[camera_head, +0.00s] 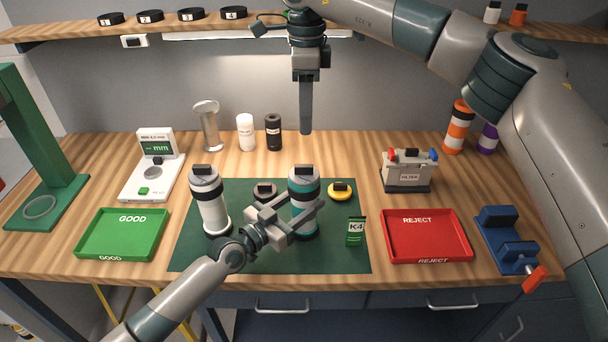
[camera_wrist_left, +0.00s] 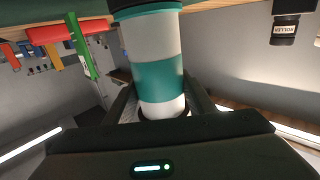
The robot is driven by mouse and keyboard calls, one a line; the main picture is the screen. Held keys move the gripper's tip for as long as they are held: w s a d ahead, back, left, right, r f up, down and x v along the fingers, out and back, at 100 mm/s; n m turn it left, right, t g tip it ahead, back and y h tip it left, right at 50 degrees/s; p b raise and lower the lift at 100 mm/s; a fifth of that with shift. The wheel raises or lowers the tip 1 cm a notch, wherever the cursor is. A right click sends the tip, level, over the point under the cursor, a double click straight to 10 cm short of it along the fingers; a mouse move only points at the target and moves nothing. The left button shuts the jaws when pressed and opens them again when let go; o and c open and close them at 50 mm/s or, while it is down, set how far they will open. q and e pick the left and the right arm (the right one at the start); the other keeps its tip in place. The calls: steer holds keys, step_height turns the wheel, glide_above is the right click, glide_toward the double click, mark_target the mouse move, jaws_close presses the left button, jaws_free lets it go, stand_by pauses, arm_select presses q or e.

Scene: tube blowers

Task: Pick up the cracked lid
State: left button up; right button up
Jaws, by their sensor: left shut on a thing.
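My left gripper (camera_head: 298,208) is closed around a white canister with teal bands (camera_head: 304,190), which stands upright over the green mat (camera_head: 345,262). The canister also fills the space between the fingers in the left wrist view (camera_wrist_left: 160,80). A dark round lid-like piece (camera_head: 264,190) lies on the mat behind the gripper, partly hidden. A yellow ring-shaped piece with a dark top (camera_head: 340,191) lies to its right. I cannot make out a crack on either. My right gripper (camera_head: 306,120) hangs pointing down above the back of the table, with its fingers seen edge-on, apparently empty.
A white canister with a dark band (camera_head: 210,205) stands left on the mat, and a green K4 packet (camera_head: 356,231) stands right. A green GOOD tray (camera_head: 85,234) and a red REJECT tray (camera_head: 465,232) flank the mat. A filter box (camera_head: 407,172) stands behind the red tray.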

glide_above(308, 165)
steer(key=f, duration=0.6)
steer(key=shift+w+a+f, duration=0.15)
steer(key=shift+a+f, duration=0.1)
steer(key=shift+f, duration=0.1)
steer(key=f, duration=0.4)
steer(key=shift+s+d, duration=0.2)
steer(key=shift+s, duration=0.05)
steer(key=shift+f, duration=0.6)
jaws_close()
